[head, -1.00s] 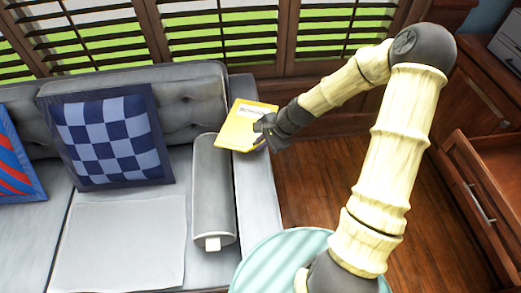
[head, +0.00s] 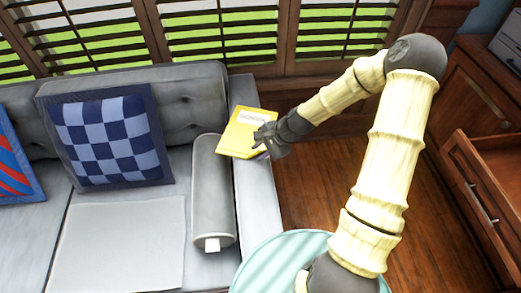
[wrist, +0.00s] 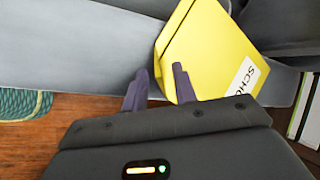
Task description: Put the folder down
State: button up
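The yellow folder (head: 243,135) lies on the light grey sofa armrest (head: 262,205), its left part reaching towards the grey bolster. In the wrist view the folder (wrist: 215,50) shows a white label with dark letters. My gripper (head: 262,148) is at the folder's right, near edge. In the wrist view its two purple fingertips (wrist: 160,78) stand apart, the right one over the folder and the left one beside its edge, over the armrest. The gripper looks open; whether a finger touches the folder is unclear.
A grey bolster (head: 213,190) lies along the armrest on the seat. A blue checked cushion (head: 108,135) leans on the sofa back. A round pale green striped top (head: 270,265) is in front of the armrest. An open wooden drawer (head: 480,200) juts out at right. Floor between is clear.

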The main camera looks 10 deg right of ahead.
jog(key=p+v, duration=0.2)
jog(key=v, duration=1)
jog(key=shift+p, duration=0.4)
jog(key=shift+a, duration=0.1)
jog(key=s+d+r+n+h, duration=0.2)
jog(key=s+r+n+h, duration=0.4)
jog(key=s+n, duration=0.6)
notch_tip(320, 180, up, 2)
jog(key=shift+s+r+n, duration=0.2)
jog(key=shift+s+n, duration=0.1)
jog(key=shift+s, duration=0.25)
grip_shut()
